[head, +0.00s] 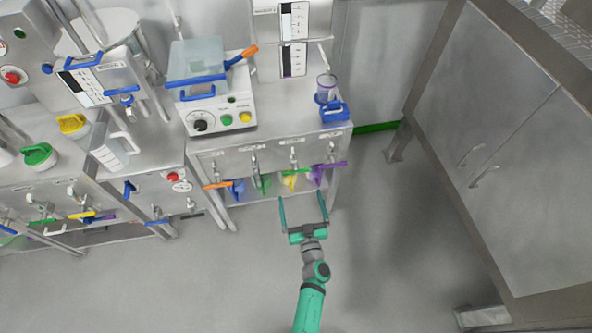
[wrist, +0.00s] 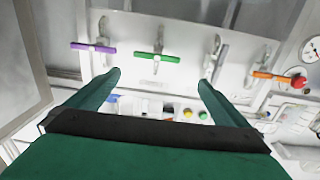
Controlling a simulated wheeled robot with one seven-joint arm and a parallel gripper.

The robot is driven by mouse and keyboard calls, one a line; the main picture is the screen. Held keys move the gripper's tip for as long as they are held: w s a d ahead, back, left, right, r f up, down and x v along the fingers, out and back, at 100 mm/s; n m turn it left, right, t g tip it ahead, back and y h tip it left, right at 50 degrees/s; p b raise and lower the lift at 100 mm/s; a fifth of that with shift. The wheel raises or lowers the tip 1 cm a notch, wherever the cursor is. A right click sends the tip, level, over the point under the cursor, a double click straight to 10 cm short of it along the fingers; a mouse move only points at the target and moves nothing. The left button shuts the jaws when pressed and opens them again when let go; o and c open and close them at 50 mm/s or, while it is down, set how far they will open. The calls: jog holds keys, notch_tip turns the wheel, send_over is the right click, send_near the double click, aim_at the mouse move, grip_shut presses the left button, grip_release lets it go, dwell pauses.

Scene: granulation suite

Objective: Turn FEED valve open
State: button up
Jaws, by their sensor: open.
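A row of small valves runs along the front of the middle bench. In the head view they include an orange handle (head: 217,185), a green handle (head: 296,171) and a purple handle (head: 333,165). The wrist view shows the purple handle (wrist: 92,46), the green handle (wrist: 158,57), a grey valve (wrist: 212,55) without a clear coloured handle, and the orange handle (wrist: 278,77). The labels are too small to read, so I cannot tell which is FEED. My gripper (head: 303,197) is open and empty, in front of the row; in the wrist view its fingers (wrist: 160,80) straddle below the green handle.
A machine with knobs (head: 217,118) and a blue-handled jar (head: 328,95) stand on the bench. More valves, including one with a yellow handle (head: 82,215), line the left bench. A steel cabinet (head: 490,140) stands at right. The floor (head: 200,285) is clear.

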aim_at(297, 172)
jog(key=shift+y, duration=0.3)
jog(key=x, duration=0.9)
jog(key=d+x, duration=0.1)
jog(key=x, duration=0.3)
jog(key=shift+w+f, duration=0.2)
jog(key=shift+w, duration=0.1)
jog(key=shift+c, duration=0.3)
jog(key=shift+d, duration=0.1)
jog(key=c, duration=0.9)
